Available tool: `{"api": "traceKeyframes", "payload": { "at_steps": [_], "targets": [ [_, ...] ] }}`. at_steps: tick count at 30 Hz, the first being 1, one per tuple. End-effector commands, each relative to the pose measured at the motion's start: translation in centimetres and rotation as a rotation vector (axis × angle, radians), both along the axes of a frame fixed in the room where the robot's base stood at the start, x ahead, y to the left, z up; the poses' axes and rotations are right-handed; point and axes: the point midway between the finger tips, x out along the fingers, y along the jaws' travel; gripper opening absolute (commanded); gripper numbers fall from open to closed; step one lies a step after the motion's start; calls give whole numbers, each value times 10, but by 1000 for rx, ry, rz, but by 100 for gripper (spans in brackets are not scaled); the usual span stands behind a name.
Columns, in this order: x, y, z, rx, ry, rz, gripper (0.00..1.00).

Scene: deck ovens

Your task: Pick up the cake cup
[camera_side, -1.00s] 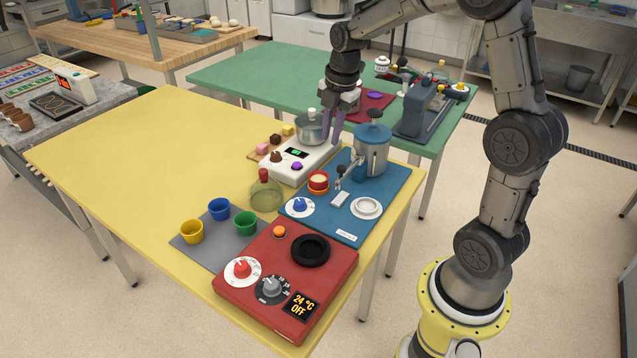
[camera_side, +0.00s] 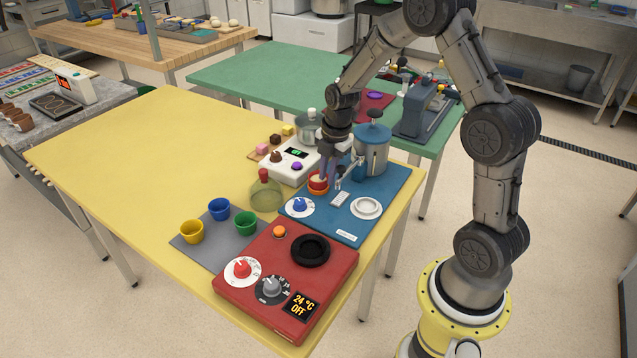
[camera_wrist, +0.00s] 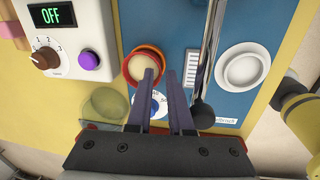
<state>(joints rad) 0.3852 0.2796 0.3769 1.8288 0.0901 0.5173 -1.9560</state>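A small red-orange cup with a pale filling (camera_side: 317,183), which I take for the cake cup, stands upright on the blue mat (camera_side: 391,200). It also shows in the wrist view (camera_wrist: 142,67), just beyond and left of my fingertips. My gripper (camera_side: 331,180) points down over the mat close beside the cup. In the wrist view my gripper (camera_wrist: 161,74) is open, with an empty gap between its purple fingers. The left finger overlaps the cup's right edge in that view; I cannot tell whether they touch.
A metal lever (camera_wrist: 210,60) and a white dish (camera_wrist: 243,68) are right of the fingers. A glass jar (camera_side: 266,192) and a blue dial (camera_side: 299,205) are near.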

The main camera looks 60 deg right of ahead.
Motion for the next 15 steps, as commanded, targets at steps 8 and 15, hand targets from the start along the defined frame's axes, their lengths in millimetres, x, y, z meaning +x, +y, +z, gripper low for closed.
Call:
{"api": "traceKeyframes", "payload": {
  "at_steps": [8,15],
  "targets": [
    [3,0,-15,-1,-2,0,19],
    [3,0,-15,-1,-2,-1,0]
  ]
}}
